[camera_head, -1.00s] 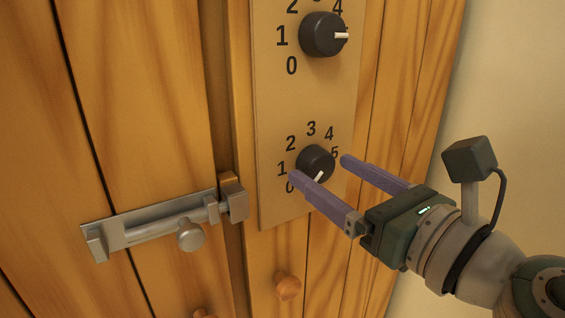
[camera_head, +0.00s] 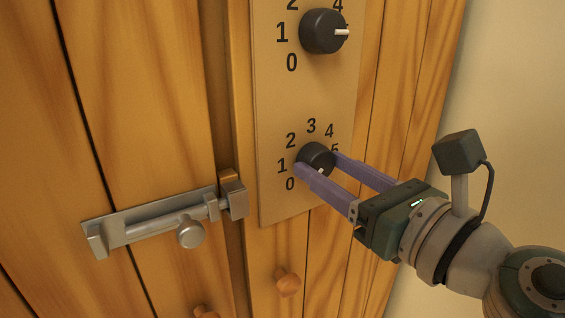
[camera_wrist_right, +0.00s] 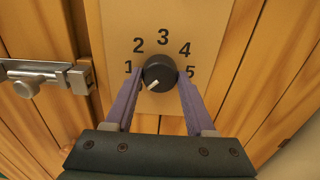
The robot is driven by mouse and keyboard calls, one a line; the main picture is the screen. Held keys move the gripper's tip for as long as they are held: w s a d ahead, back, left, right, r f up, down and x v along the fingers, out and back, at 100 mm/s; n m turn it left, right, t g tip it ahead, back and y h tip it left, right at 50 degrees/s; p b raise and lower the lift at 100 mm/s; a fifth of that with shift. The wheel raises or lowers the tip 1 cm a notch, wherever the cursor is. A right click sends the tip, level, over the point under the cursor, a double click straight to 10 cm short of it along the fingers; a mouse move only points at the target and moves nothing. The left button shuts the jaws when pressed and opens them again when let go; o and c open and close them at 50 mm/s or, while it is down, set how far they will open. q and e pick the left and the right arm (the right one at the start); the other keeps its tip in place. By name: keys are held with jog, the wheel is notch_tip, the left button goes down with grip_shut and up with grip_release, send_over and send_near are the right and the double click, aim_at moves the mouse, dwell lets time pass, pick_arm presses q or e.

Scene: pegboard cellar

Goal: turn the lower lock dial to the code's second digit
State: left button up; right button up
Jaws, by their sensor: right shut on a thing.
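The lower lock dial (camera_head: 316,157) is a round black knob with a white pointer, on a tan panel with digits 0 to 5 around it. In the right wrist view the lower dial (camera_wrist_right: 159,72) has its pointer toward the lower left, below the 1, where the 0 is hidden. My right gripper (camera_head: 317,162) has its purple fingers on either side of the dial, shut on it. The fingers also show in the right wrist view (camera_wrist_right: 159,88). The upper dial (camera_head: 322,32) has its pointer to the right. My left gripper is not in view.
A metal slide bolt (camera_head: 165,222) with a round knob is on the wooden door, left of the panel (camera_head: 275,110). A wooden knob (camera_head: 288,282) sits below the panel. A plain wall (camera_head: 510,90) is at the right.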

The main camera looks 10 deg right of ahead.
grip_shut()
